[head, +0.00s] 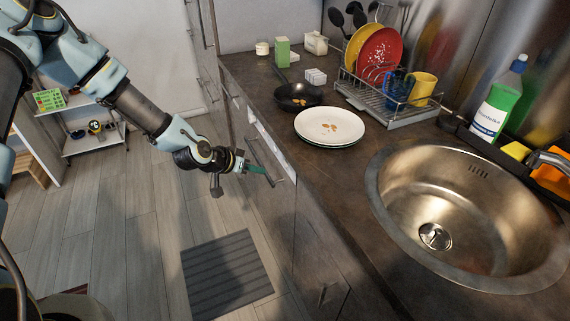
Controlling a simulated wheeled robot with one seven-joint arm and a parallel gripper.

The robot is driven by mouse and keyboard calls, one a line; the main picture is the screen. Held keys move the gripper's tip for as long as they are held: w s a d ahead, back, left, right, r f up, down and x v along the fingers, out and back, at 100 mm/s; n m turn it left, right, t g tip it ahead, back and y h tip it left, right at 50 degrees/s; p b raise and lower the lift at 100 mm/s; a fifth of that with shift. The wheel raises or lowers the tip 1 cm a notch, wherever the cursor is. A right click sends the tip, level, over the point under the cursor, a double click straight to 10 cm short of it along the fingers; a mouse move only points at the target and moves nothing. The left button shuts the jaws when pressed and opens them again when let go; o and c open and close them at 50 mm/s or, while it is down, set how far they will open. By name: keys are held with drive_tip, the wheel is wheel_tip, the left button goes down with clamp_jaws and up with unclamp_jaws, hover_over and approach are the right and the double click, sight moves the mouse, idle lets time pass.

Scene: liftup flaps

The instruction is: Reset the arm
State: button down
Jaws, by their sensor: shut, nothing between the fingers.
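My gripper (257,170) is at the end of my arm, which reaches in from the upper left. It is shut and nothing shows between its fingers. It is beside the front of the counter's cabinets, close to a bar handle (262,152) on a drawer front. The view does not show clearly whether the fingertips touch the handle or stand apart from it. A pale strip (268,140) shows below the counter edge, by the handle.
The counter (345,165) holds a white plate (318,122) with brown bits, a black pan (298,94), a dish rack (390,100) and a steel sink (450,200). A grey mat (225,278) lies on the floor. A white shelf (90,142) stands at left. Open floor lies left of the cabinets.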

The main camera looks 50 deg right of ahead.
idle(0.3)
drive_tip(key=w+a+r+n+t+y, duration=0.15)
drive_tip(key=w+a+r, duration=0.25)
drive_tip(key=a, duration=0.5)
drive_tip(key=w+a+r+n+y, duration=0.2)
drive_tip(key=w+a+r+y, duration=0.1)
drive_tip(key=a, duration=0.6)
drive_tip(key=w+a+r+n+t+y, duration=0.15)
drive_tip(key=w+a+r, duration=0.25)
drive_tip(key=a, duration=0.6)
drive_tip(key=s+a+r+n+y, duration=0.1)
drive_tip(key=s+a+r+n, duration=0.1)
drive_tip(key=a, duration=0.4)
drive_tip(key=s+a+r+n+y, duration=0.1)
drive_tip(key=s+a+r+n, duration=0.2)
drive_tip(key=a+r, duration=0.2)
drive_tip(key=s+a+r+n+g+y, duration=0.1)
drive_tip(key=s+a+r+n, duration=0.1)
drive_tip(key=a, duration=0.6)
wheel_tip(320, 180, up, 2)
drive_tip(key=shift+s+r+n, duration=0.1)
drive_tip(key=shift+s+n, duration=0.25)
drive_tip(key=shift+n, duration=0.45)
